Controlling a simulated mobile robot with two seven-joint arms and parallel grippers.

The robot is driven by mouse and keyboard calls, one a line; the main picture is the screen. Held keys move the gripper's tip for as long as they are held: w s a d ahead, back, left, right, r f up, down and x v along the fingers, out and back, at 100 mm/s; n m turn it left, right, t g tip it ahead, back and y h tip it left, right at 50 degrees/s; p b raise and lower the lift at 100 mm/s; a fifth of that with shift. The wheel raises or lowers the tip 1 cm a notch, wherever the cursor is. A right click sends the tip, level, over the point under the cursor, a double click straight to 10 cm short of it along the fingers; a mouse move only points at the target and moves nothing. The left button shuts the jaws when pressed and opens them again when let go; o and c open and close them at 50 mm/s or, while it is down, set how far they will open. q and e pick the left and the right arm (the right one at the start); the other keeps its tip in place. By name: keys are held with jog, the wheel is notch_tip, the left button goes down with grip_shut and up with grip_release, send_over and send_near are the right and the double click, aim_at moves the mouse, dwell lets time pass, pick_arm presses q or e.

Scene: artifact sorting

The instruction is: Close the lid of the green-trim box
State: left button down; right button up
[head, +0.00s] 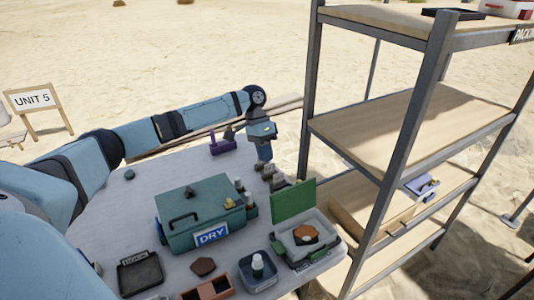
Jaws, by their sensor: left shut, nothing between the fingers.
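The green-trim box (325,252) stands at the right end of the table. Its green lid (293,201) is open and stands up along the box's far side. Inside the box lies an orange-brown and white item (305,234). My left gripper (265,158) is shut and empty. My right gripper is not in the view.
A teal box labelled DRY (205,213) stands left of the green-trim box. A blue bin (246,283) with a white bottle, a dark tray (140,274) and a brown divided tray (208,290) lie in front. A metal shelf (405,150) rises close on the right.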

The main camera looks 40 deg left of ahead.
aim_at(277, 189)
pick_arm(q)
jog(key=d+f, duration=0.2)
jog(key=s+d+f, duration=0.1)
jog(key=d, duration=0.1)
jog(key=s+d+f, duration=0.1)
jog(key=d+f, duration=0.1)
jog(key=shift+s+d+f, duration=0.1)
jog(key=shift+s+f, duration=0.15)
jog(key=shift+f, duration=0.1)
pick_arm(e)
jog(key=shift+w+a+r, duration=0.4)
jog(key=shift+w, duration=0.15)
pick_arm(q)
jog(key=shift+d, duration=0.1)
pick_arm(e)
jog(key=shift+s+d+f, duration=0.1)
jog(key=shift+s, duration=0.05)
